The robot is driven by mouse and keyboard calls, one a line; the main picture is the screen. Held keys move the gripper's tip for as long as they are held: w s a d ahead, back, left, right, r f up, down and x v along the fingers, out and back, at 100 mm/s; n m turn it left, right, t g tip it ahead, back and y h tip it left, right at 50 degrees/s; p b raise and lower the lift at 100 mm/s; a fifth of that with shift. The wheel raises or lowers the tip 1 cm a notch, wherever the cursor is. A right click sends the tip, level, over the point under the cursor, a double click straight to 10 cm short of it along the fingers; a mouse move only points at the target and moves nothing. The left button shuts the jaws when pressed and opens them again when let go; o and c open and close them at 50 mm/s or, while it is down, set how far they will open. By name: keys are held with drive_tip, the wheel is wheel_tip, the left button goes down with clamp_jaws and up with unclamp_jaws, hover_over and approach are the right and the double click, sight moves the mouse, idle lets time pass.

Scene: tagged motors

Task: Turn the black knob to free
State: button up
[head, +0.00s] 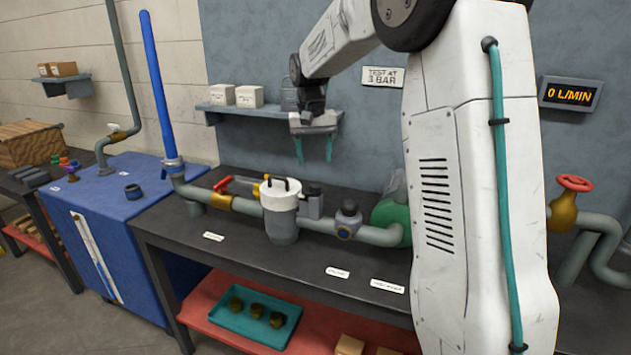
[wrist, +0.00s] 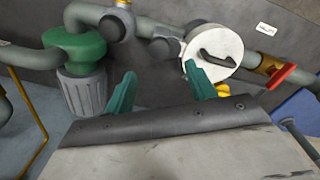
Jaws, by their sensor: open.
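A dark rounded knob (head: 349,207) tops a round fitting with a blue-ringed face on the grey pipe (head: 378,235). In the wrist view a dark round part of this fitting (wrist: 112,27) shows near the top, left of centre. No lettering on it is readable, so I cannot tell its setting. My gripper (head: 314,150) hangs above the bench, apart from the pipework, with its teal fingers pointing down. The fingers (wrist: 161,72) are spread and nothing is between them in the wrist view.
A white-lidded canister (head: 281,191) with a black handle stands left of the fitting, beside a red-levered brass valve (head: 220,200). A green pump (head: 393,218) is to the right, partly behind my arm. A shelf (head: 240,111) with boxes is on the wall behind my gripper.

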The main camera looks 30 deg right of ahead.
sight(316, 184)
wheel_tip(316, 184, down, 8)
drive_tip(key=shift+s+d+r, duration=0.1)
drive_tip(key=shift+s+d, duration=0.05)
idle(0.3)
drive_tip(key=c, duration=1)
